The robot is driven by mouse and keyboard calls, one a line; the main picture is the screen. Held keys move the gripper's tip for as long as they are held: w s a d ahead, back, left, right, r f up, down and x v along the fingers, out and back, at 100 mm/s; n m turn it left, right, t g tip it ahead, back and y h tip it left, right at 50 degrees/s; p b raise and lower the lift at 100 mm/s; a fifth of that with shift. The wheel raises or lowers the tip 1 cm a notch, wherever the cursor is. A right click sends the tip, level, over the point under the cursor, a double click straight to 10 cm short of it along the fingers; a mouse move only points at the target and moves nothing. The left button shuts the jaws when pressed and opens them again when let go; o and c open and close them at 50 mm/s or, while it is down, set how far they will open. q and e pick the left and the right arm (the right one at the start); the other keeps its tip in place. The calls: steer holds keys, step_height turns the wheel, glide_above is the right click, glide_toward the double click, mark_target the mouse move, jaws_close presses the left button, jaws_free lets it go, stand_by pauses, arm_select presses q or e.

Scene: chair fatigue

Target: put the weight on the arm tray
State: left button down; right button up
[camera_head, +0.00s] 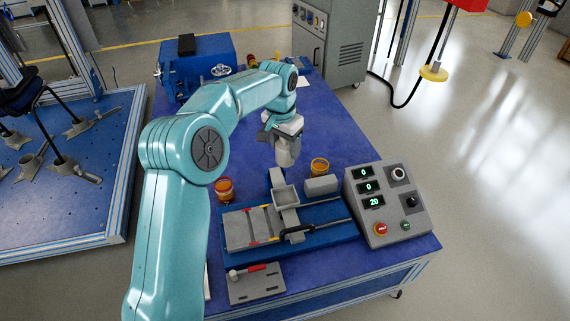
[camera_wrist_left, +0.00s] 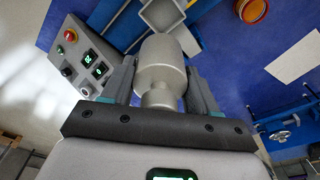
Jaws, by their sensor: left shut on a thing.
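The weight (camera_head: 287,154) is a grey metal cylinder with a narrower neck. My left gripper (camera_head: 281,134) is shut on it and holds it above the blue table. In the left wrist view the weight (camera_wrist_left: 160,68) sits between the two fingers of the gripper (camera_wrist_left: 162,92), its wide end away from the palm. The arm tray (camera_head: 286,195) is a small square grey dish on the fixture, below and in front of the weight in the head view. It also shows in the left wrist view (camera_wrist_left: 161,14), beyond the weight and partly covered by it. My right gripper is not in view.
A control box (camera_head: 387,204) with green displays stands at the table's right. Orange round pieces (camera_head: 320,166) (camera_head: 224,187) flank the fixture (camera_head: 246,229). A plate with a red-handled tool (camera_head: 256,282) lies in front. A blue machine (camera_head: 198,66) stands behind.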

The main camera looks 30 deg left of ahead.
mark_target(282, 162)
arm_select(q)
step_height(282, 162, down, 17)
steer(key=shift+r+b, duration=0.1)
steer(key=shift+b, duration=1.1)
steer(key=shift+w, duration=0.1)
steer(key=c, duration=0.7)
jaws_free()
steer(key=shift+f, duration=0.25)
steer(key=o, duration=0.4)
steer(key=shift+r, duration=0.1)
steer(key=r, duration=0.4)
steer(key=s+r+p, duration=0.1)
steer(key=r, duration=0.7)
steer(key=shift+s+p, duration=0.3)
steer(key=shift+s, duration=0.05)
